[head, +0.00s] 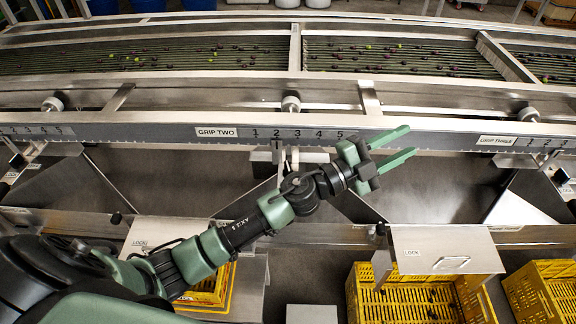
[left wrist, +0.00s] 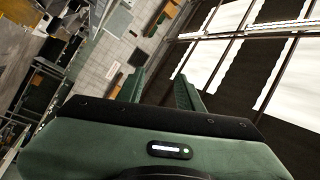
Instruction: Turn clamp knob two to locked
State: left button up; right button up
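A round metal knob (head: 291,104) sits on the rail just above the "GRIP TWO" scale (head: 216,132). A small dark knob (head: 380,229) stands by a metal cover (head: 440,250) labelled "LOCK" at the lower right. I cannot tell for sure which is clamp knob two, nor its turned state. My left gripper (head: 408,142) is open and empty in front of the scale's right part, right of the round knob and above the dark knob in the picture. Its spread fingers also show in the left wrist view (left wrist: 158,82), with neither knob identifiable there. My right gripper is not in view.
Similar round knobs (head: 52,104) and (head: 530,115) sit along the rail. Roller beds with olives (head: 150,57) run behind. Yellow crates (head: 405,300) stand below at the front. Another "LOCK" cover (head: 160,232) with a dark knob (head: 116,218) is beside my left arm.

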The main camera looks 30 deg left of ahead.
pick_arm(q)
jog(key=d+f+m+g+h, duration=0.2)
jog(key=d+f+m+g, duration=0.2)
jog(key=m+g, duration=0.3)
jog(key=m+g+y, duration=0.1)
jog(key=g+y, duration=0.8)
jog(key=y, duration=0.6)
send_over(288, 165)
notch_tip(288, 165, down, 10)
jog(key=shift+d+f, duration=0.1)
jog(key=shift+f, duration=0.1)
jog(key=shift+s+f, duration=0.15)
jog(key=shift+f, duration=0.05)
notch_tip(288, 165, down, 7)
jog(key=shift+f+p, duration=0.15)
jog(key=shift+p, duration=0.8)
